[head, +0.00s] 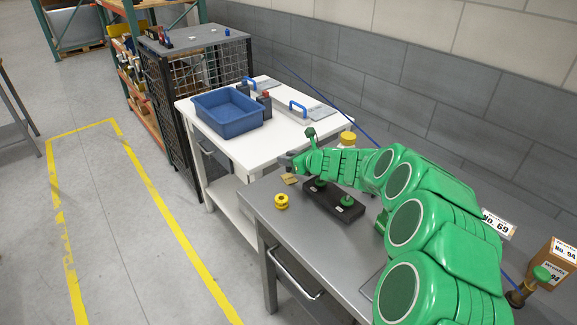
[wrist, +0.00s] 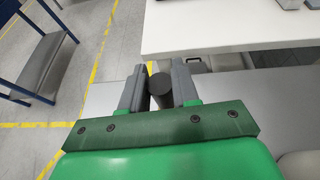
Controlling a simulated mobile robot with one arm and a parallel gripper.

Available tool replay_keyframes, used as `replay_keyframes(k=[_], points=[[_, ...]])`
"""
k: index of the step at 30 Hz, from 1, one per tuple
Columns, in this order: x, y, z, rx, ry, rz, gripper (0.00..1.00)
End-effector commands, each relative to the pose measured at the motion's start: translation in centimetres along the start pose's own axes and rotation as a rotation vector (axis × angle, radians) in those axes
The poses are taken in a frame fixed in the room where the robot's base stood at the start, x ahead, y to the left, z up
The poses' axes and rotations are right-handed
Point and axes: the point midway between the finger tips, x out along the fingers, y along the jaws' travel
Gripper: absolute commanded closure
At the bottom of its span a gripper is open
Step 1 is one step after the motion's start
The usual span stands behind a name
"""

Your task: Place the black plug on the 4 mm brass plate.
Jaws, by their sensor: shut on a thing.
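My gripper (head: 289,161) is over the left end of the grey metal table in the head view. In the wrist view, my gripper (wrist: 160,92) is shut on the black plug (wrist: 161,90), a dark round-topped cylinder between the two grey fingers. In the head view the plug cannot be made out clearly. A small brass-coloured plate (head: 290,179) lies just below my gripper near the table's back left edge. Its thickness cannot be read. Whether the plug touches it cannot be told.
A black block with green knobs (head: 348,211) lies right of the plate on the grey table (head: 297,232). A yellow round part (head: 281,202) stands in front of the plate. A white table (head: 245,150) with a blue bin (head: 228,127) stands behind.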

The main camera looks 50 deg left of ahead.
Motion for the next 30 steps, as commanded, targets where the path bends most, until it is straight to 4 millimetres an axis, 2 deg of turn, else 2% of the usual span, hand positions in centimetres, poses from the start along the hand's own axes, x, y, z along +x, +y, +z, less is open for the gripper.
replay_keyframes(k=[8,21,22,26,30], points=[[1.3,-0.1,-2.7,-0.001,0.0,-0.001,0.99],[1.5,-0.1,-3.2,-0.001,0.0,0.0,0.99],[1.5,-0.1,-3.1,-0.001,0.0,0.0,0.65],[1.5,-0.1,-3.1,-0.001,0.0,0.0,0.46],[1.5,-0.1,-3.1,-0.001,0.0,0.0,0.44]])
